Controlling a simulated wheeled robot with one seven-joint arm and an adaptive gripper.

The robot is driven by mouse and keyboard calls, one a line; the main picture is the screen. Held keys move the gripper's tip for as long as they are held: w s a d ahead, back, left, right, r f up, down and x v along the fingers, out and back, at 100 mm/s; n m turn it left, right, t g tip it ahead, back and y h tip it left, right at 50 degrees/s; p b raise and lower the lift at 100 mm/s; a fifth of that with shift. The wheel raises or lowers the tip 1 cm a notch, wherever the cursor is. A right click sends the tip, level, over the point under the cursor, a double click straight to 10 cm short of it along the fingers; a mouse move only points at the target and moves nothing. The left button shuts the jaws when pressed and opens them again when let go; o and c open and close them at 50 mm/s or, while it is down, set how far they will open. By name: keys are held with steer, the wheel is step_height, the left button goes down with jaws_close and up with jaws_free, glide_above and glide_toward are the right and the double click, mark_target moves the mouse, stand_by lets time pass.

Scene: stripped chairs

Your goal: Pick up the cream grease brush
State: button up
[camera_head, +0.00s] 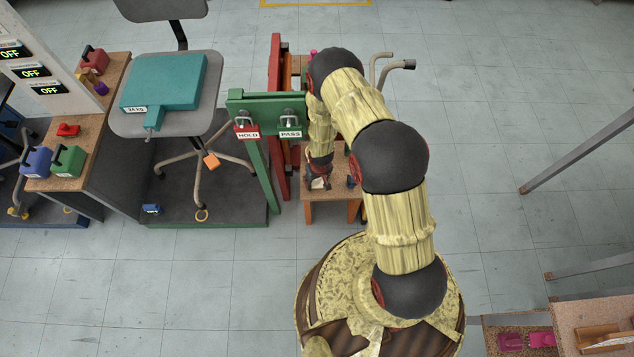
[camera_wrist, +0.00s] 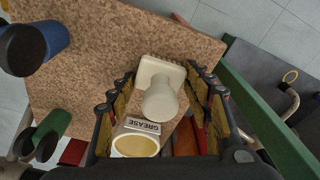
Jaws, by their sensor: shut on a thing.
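The cream grease brush (camera_wrist: 160,76) is in the wrist view, between the fingers of my gripper (camera_wrist: 163,88). Its bristled end points away from the camera, and a rounded cream knob is nearer. A cream piece with a GREASE label and a round yellowish face sits close to the palm; I cannot tell how it joins the brush. My gripper is shut on the brush, above a speckled brown board top (camera_wrist: 110,50). In the head view, my gripper (camera_head: 319,182) is low over a small wooden stand (camera_head: 335,212), with only a scrap of cream visible.
In the wrist view, a blue dark-ended item (camera_wrist: 48,40) and a green one (camera_wrist: 50,130) are at left. In the head view, a green frame with HOLD and PASS tags (camera_head: 262,108) stands close left of my gripper. A grey chair (camera_head: 205,115) is beyond it.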

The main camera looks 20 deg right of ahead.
steer(key=shift+c, duration=1)
steer(key=shift+r+p, duration=0.4)
steer(key=shift+r, duration=0.25)
step_height(320, 180, up, 2)
steer(key=shift+r+p, duration=0.2)
steer(key=shift+p, duration=0.5)
steer(key=s+a+r+p, duration=0.2)
steer(key=s+r, duration=0.2)
steer(key=s, duration=0.2)
steer(key=s+a+r+p, duration=0.2)
steer(key=s+r, duration=0.3)
steer(key=s, duration=0.2)
steer(key=shift+s+r, duration=0.15)
steer(key=shift+s, duration=0.05)
steer(key=shift+a, duration=0.1)
